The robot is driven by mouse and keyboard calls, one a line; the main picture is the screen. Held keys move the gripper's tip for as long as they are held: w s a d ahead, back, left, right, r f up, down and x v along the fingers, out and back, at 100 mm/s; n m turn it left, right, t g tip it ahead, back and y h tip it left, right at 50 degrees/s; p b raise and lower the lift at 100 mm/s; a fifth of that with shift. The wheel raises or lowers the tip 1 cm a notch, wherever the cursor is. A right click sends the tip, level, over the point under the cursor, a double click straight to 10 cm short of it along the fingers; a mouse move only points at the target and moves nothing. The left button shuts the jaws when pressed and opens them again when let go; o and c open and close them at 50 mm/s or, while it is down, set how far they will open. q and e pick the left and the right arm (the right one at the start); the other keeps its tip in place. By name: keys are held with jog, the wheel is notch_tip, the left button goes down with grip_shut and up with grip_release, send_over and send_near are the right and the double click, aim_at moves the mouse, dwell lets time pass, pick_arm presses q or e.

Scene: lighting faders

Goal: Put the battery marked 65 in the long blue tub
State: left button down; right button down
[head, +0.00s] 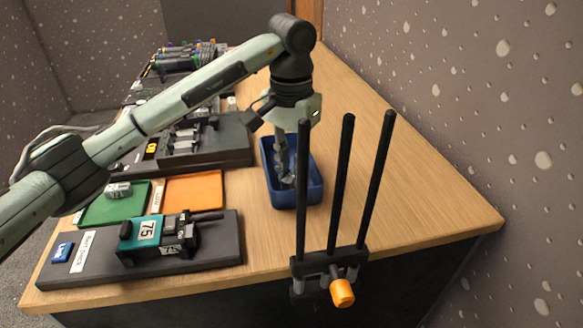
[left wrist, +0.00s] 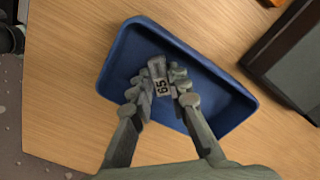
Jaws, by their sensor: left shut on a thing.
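The long blue tub (head: 312,195) stands on the table, and its inside and rim (left wrist: 110,72) show in the left wrist view. My left gripper (head: 287,180) reaches down into the tub from above. In the left wrist view its fingers (left wrist: 164,76) are shut on a small grey battery marked 65 (left wrist: 162,88). The battery is within the tub's walls; I cannot tell whether it touches the floor. In the head view the fingers and tub wall largely hide it. My right gripper is not in view.
A black stand with three tall rods (head: 343,185) and an orange knob is at the table's front edge, close to the tub. A dark charger with a teal battery marked 75 (head: 140,235), a green tray (head: 100,212) and an orange tray (head: 195,192) lie left. Table right of the tub is clear.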

pick_arm(q)
jog(key=shift+f, duration=0.1)
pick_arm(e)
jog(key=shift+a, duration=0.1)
pick_arm(q)
jog(key=shift+f, duration=0.1)
jog(key=c, duration=1.5)
grip_release()
jog(key=shift+o, duration=0.2)
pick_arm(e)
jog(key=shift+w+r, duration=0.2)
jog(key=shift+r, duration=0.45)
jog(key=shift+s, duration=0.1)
